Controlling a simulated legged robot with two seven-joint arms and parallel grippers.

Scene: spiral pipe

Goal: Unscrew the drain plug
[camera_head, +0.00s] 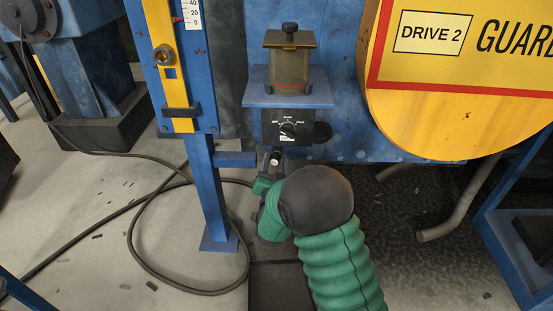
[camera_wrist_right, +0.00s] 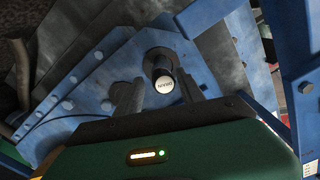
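The drain plug (camera_wrist_right: 163,87) has a round pale end face with dark lettering and sits on a dark pipe stub below the blue machine. In the head view the plug (camera_head: 274,160) shows small, under the black control box. My right gripper (camera_wrist_right: 158,90) is open; its two dark fingers stand on either side of the plug in the wrist view. Whether they touch it I cannot tell. In the head view my right gripper (camera_head: 264,186) is just below the plug, partly hidden by my own wrist. My left gripper is not in view.
A blue post (camera_head: 210,190) stands left of the plug. The control box with a knob (camera_head: 288,129) and a blue shelf with a reservoir (camera_head: 289,65) are above. A yellow guard (camera_head: 440,120) bulges at the right. A black cable (camera_head: 135,235) loops on the floor.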

